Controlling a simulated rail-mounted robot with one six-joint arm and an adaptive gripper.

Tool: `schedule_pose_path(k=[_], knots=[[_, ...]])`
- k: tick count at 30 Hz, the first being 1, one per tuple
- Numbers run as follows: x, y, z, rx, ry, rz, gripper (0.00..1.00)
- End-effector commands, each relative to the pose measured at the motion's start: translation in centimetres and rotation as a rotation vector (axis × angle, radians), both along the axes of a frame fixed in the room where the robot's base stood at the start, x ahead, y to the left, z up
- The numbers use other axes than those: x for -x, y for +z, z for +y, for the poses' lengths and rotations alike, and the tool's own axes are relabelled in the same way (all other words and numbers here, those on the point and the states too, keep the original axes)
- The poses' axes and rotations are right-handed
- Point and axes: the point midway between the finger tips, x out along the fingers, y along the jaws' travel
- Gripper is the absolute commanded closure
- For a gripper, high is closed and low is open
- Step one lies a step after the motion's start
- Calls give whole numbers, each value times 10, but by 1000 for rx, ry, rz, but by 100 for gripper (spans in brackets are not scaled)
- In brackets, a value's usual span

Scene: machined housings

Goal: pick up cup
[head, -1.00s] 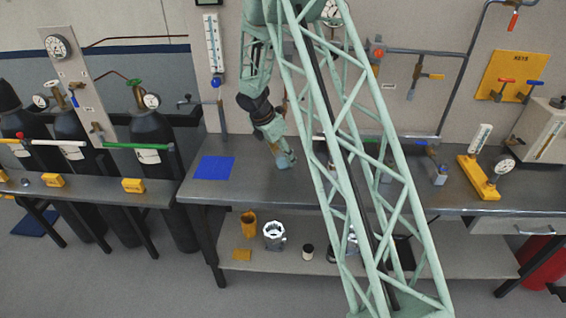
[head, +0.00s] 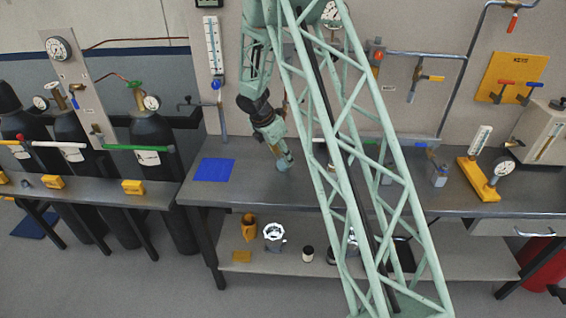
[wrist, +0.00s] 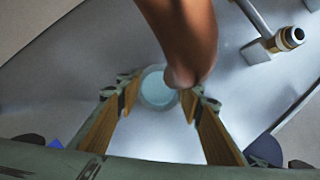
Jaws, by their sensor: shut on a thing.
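The cup (wrist: 158,88) shows in the wrist view as a pale blue-grey round shape between the fingertips. My gripper (wrist: 159,93) is shut on it, with one yellow-brown finger on each side. A smooth copper-brown form (wrist: 178,35) comes down from the top and covers part of the cup's right side; I cannot tell what it is. In the head view my gripper (head: 285,162) points down over the grey bench, to the right of a blue square (head: 214,170). The cup is too small there to make out clearly, and I cannot tell whether it touches the bench.
The grey bench (head: 230,190) is clear around the blue square. A yellow stand with a gauge (head: 478,181) is at the right. The shelf below holds a yellow part (head: 248,226) and a silver housing (head: 273,236). A metal pipe fitting (wrist: 275,42) is at the wrist view's upper right.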

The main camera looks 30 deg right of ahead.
Motion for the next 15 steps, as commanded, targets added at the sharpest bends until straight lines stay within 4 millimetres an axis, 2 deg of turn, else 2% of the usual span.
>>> schedule_pose_path(k=[8,15], knots=[[0,4,0,0,0,-1,77],[-1,21,0,-1,0,-2,77]])
